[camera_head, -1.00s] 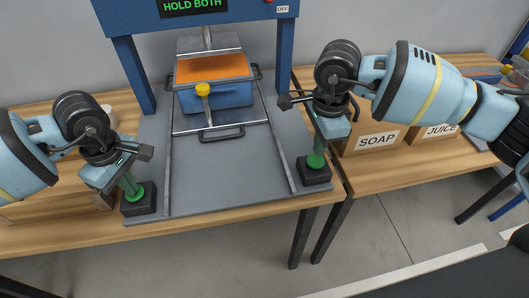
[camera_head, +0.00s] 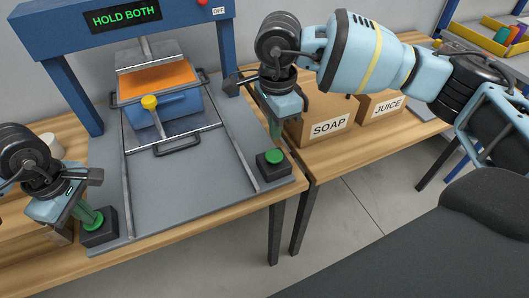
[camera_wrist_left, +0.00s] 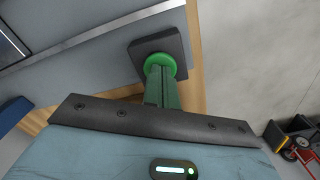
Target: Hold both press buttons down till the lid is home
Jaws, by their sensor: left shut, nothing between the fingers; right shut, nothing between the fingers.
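The blue press (camera_head: 68,90) stands on the table with a lit "HOLD BOTH" sign (camera_head: 123,15). Below its ram, an orange lid (camera_head: 157,79) sits over a blue crate (camera_head: 165,115); any gap between them cannot be judged. The left button (camera_head: 98,222) is green on a black block. My left gripper (camera_head: 88,214) is shut, its green fingertips on that button; they also meet it in the left wrist view (camera_wrist_left: 160,70). The right button (camera_head: 273,156) shows its green top uncovered. My right gripper (camera_head: 276,138) is shut and empty, fingertips just above or behind that button.
A small "OFF" label (camera_head: 219,11) is on the press. Boxes marked SOAP (camera_head: 329,128) and JUICE (camera_head: 388,106) stand at right. The grey plate (camera_head: 190,190) between the buttons is clear.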

